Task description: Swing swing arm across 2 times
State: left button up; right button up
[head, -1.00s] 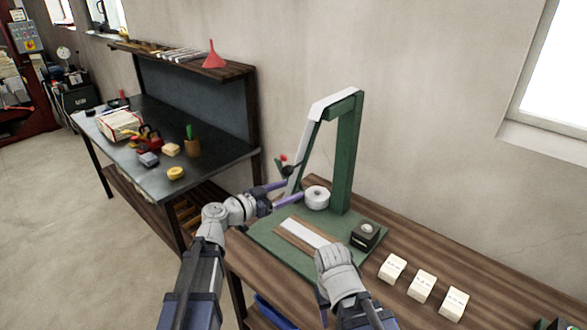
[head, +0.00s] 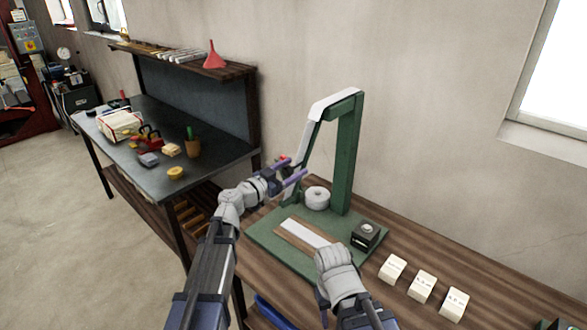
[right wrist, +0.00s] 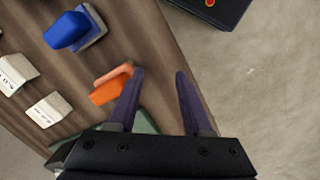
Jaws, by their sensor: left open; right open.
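A green stand (head: 346,155) rises at the back of a green base on the wooden bench. A pale swing arm (head: 311,142) slopes down from its top toward the lower left. Its red knob (head: 283,157) shows just behind my left gripper (head: 291,172), which is open with its fingers beside the lower part of the arm. Whether they touch it cannot be told. My right gripper is open and empty in the right wrist view (right wrist: 159,75), above the bench edge; the hand hides most of it in the head view.
A white roll (head: 317,198) and a dark box (head: 366,235) stand on the base. Several white blocks (head: 421,285) lie to the right. Blue (right wrist: 66,30) and orange (right wrist: 108,91) items lie near my right gripper. A dark workbench (head: 145,185) with tools stands at left.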

pick_arm(q)
jog(key=shift+w+d, duration=0.2)
jog(key=shift+w, duration=0.05)
jog(key=shift+c, duration=0.2)
grip_shut()
dwell(0.3)
dwell(0.8)
